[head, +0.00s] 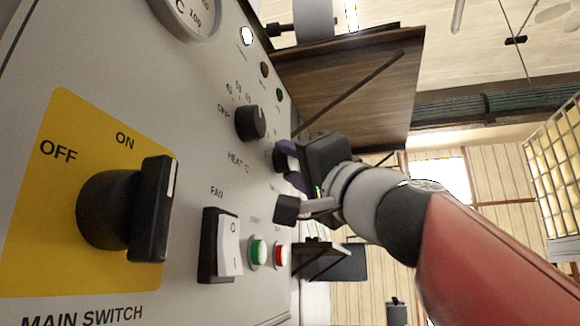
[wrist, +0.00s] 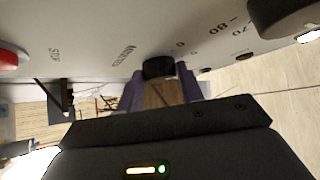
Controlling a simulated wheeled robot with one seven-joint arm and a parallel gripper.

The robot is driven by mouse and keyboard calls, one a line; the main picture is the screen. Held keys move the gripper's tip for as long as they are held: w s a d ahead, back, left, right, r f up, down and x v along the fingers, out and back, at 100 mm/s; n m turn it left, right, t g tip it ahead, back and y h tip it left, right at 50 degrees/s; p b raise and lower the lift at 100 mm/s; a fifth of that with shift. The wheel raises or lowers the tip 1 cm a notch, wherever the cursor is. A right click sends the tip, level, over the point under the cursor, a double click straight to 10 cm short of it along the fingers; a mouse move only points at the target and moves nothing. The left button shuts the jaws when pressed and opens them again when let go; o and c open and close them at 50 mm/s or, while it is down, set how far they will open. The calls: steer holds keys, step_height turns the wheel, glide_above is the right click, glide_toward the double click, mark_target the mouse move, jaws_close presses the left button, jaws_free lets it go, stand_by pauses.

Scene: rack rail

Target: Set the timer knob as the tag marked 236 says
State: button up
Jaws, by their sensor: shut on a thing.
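The timer knob (wrist: 158,68) is a small dark round knob on the light grey panel. In the wrist view it sits between the two purple fingertips of my gripper (wrist: 160,85), which is shut on it. In the head view my gripper (head: 289,161) reaches the panel from the right and hides most of the knob (head: 278,158). The knob's pointer and most of its scale cannot be read. The lettering beside it is too small or slanted to read surely. No tag marked 236 can be made out.
The panel (head: 185,120) also carries the heat knob (head: 250,122), the fan switch (head: 228,247), a green button (head: 258,251), a red button (head: 281,255) and the large main switch (head: 150,208). A wooden board (head: 345,85) stands out beyond the panel's edge.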

steer(key=shift+m+h, duration=0.3)
steer(key=shift+m, duration=0.1)
steer(key=o, duration=1)
steer(key=b+v, duration=0.3)
steer(key=v, duration=0.4)
steer(key=shift+s+d+f, duration=0.15)
steer(key=shift+s+d, duration=0.05)
steer(key=shift+s, duration=0.15)
steer(key=shift+f, duration=0.1)
